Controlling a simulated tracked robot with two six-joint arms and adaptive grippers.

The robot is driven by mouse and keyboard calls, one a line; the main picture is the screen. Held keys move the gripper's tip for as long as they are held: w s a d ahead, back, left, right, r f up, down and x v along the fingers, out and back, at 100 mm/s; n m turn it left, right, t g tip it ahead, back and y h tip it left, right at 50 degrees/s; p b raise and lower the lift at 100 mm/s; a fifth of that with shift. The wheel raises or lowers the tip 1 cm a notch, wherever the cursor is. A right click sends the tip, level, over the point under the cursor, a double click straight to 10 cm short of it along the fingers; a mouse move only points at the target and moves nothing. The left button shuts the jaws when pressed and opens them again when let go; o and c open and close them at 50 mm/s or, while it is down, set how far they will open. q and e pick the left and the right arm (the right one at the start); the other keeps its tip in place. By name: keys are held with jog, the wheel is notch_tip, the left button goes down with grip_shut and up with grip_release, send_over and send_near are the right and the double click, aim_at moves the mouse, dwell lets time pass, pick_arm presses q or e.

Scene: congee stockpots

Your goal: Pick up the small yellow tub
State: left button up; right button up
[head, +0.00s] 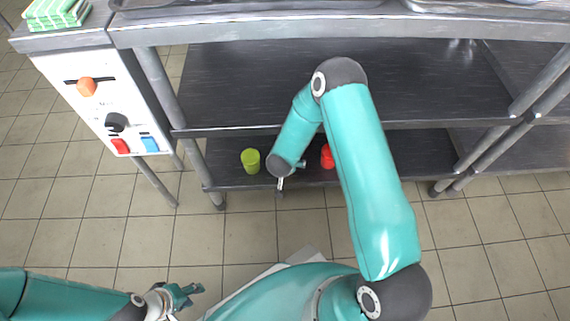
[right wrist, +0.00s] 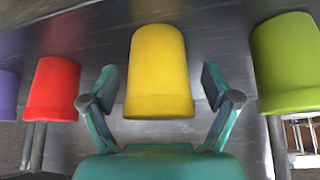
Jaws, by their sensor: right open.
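The small yellow tub (right wrist: 157,62) is in the middle of the right wrist view, its wide rim toward the bottom of the picture. My right gripper (right wrist: 158,86) is open, with one finger on each side of the tub and a visible gap on both sides. In the head view my right arm covers the yellow tub, and most of that gripper is hidden at the lower shelf (head: 400,155). My left gripper (head: 183,294) is low at the left of the head view, away from the shelf; its fingers are too small to judge.
A lime-green tub (head: 250,161) and a red tub (head: 327,156) stand on the lower shelf, either side of my right wrist. The right wrist view also shows a purple tub (right wrist: 9,95) beyond the red one. A shelf board (head: 230,85) lies above.

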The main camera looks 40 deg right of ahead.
jog(key=shift+r, duration=0.1)
jog(key=c, duration=1.3)
jog(key=shift+r, duration=0.1)
